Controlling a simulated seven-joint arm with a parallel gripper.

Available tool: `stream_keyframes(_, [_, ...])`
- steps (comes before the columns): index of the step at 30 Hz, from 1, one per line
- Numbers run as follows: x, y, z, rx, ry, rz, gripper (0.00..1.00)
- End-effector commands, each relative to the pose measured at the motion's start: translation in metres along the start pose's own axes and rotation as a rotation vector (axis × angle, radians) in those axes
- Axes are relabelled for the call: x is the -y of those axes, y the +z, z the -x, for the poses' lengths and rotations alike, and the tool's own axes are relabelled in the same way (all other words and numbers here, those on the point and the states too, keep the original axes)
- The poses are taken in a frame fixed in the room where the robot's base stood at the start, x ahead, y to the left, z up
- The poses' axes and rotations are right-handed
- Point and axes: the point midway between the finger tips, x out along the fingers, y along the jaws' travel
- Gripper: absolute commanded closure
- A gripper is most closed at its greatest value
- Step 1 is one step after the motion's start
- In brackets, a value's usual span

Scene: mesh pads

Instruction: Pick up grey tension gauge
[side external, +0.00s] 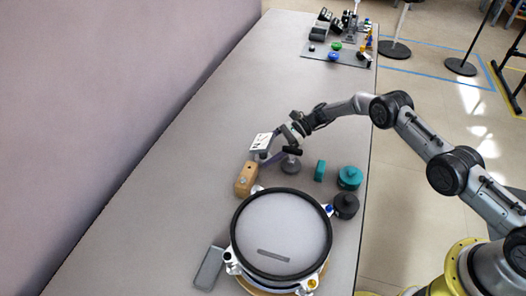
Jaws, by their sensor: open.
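A dark grey round piece with a small knob on top (345,206) stands on the table at the right of the mesh pad; it may be the grey tension gauge, but I cannot read any dial. A grey round base with a black top (291,165) stands below my gripper and could also be a gauge. My gripper (275,153) is open above the table, behind the pad. It is small in the picture, and its fingers partly blend with the things near it. I see nothing held in it.
The round mesh pad (283,228) with a black rim fills the near table. A wooden block (246,180), a teal block (320,171) and a teal round piece (349,177) stand behind it. A grey flat piece (209,268) lies left. The far table middle is clear.

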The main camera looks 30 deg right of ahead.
Motion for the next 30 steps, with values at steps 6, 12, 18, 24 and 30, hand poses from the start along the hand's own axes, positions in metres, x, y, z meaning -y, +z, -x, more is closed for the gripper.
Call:
stream_keyframes(6, [0.0001, 0.0001, -0.0072, 0.0, -0.001, 0.001, 0.16])
stream_keyframes(12, [0.0, 0.0001, -0.0071, 0.0, 0.0, 0.0, 0.4])
stream_keyframes(18, [-0.0001, -0.0006, -0.0071, -0.001, 0.0, 0.0, 0.76])
stream_keyframes(24, [-0.0009, -0.0025, -0.0073, -0.003, 0.0, -0.003, 1.0])
stream_keyframes(30, [-0.0017, -0.0044, -0.0076, -0.005, 0.001, -0.005, 1.0])
